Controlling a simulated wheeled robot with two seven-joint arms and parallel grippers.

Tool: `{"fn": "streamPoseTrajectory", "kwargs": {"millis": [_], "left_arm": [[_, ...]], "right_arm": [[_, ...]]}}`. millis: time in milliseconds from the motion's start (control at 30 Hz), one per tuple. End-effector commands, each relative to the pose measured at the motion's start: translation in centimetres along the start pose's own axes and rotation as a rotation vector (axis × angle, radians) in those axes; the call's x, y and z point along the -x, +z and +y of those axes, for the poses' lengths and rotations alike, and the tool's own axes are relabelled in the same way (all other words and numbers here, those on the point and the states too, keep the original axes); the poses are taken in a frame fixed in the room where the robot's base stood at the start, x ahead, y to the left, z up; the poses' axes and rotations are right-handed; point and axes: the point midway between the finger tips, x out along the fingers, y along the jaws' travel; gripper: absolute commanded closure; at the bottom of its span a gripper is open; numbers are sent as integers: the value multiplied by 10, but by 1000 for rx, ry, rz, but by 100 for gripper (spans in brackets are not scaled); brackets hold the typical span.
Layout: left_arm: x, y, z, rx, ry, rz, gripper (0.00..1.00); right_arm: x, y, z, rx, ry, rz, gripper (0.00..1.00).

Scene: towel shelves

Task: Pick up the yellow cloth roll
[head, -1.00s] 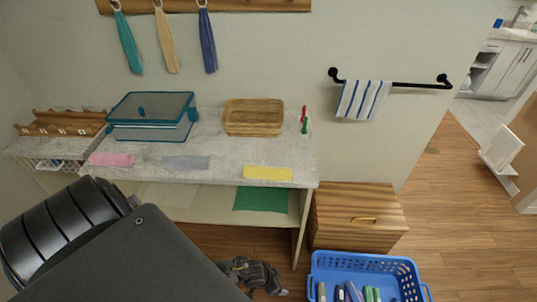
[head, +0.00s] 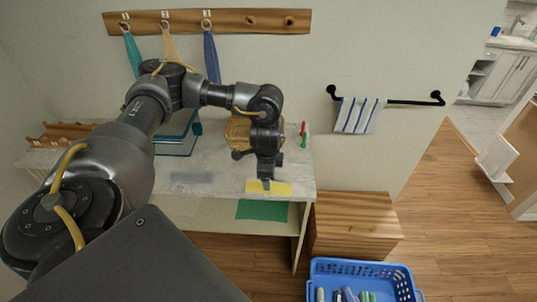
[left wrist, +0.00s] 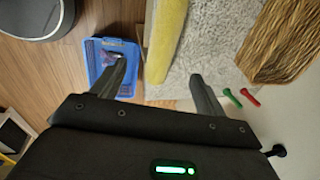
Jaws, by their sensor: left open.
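The yellow cloth roll (head: 281,189) lies along the front edge of the grey-topped table, partly covered by my left gripper. It also shows in the left wrist view as a long yellow fuzzy shape (left wrist: 168,35). My left gripper (head: 266,187) hangs above the roll, pointing down. In the left wrist view my left gripper (left wrist: 159,72) is open, with the roll running between its two fingers in the picture. I cannot tell how much height separates the fingers from the roll. My right gripper is not in view.
A wicker basket (head: 238,134) and red and green sticks (head: 303,130) stand behind. A grey cloth (head: 190,178) lies left of the roll. A green cloth (head: 262,210) lies on the shelf below. A wooden cabinet (head: 352,225) and blue basket (head: 362,267) stand right.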

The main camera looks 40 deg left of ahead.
Motion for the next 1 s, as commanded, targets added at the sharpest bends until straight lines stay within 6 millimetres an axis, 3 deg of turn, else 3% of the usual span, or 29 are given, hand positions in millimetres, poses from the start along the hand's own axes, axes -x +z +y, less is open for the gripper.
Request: {"fn": "streamPoseTrajectory", "kwargs": {"millis": [167,500,833,1000], "left_arm": [[2,6,-2,6,-7,-13,27],[-45,5,-2,6,-5,-12,27],[-59,4,-3,4,-5,-11,27],[-84,3,-7,3,-6,-13,27]], "right_arm": [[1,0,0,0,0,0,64],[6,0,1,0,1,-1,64],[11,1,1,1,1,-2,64],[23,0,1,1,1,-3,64]]}}
